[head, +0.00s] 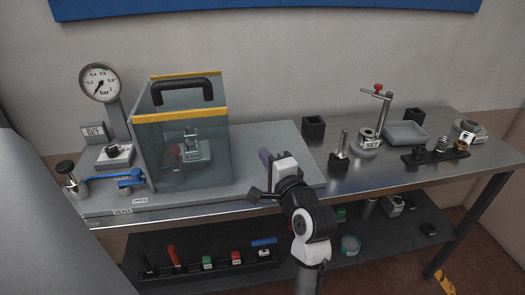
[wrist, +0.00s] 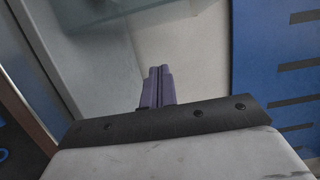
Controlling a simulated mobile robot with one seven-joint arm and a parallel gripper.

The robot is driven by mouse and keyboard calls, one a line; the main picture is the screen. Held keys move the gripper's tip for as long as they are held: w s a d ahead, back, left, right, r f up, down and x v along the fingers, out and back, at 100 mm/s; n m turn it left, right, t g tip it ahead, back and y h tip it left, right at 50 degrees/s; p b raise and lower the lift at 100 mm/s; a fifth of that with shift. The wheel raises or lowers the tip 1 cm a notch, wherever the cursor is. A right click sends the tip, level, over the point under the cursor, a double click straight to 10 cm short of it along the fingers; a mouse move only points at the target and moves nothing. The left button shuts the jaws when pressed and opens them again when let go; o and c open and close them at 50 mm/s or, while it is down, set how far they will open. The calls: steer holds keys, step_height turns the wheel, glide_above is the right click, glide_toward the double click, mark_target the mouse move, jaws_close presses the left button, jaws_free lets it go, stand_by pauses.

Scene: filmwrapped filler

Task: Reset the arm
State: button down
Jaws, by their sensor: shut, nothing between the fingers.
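My gripper (head: 265,157) is in front of the right part of the grey base plate (head: 245,145), to the right of the clear box. Its purple fingers also show in the wrist view (wrist: 158,88), pressed together with nothing between them. My arm rises from the bottom of the head view, in front of the table's front edge. Whether the fingers touch anything behind them cannot be told.
A clear box (head: 150,150) with a black handle covers a small fixture. A pressure gauge (head: 101,83) and blue valve lever (head: 105,177) stand left. Black blocks, a post stand and a grey tray (head: 405,132) stand right. A lower shelf (head: 330,262) holds tools.

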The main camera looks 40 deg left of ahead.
steer(key=shift+s+d, duration=0.15)
steer(key=shift+d, duration=0.05)
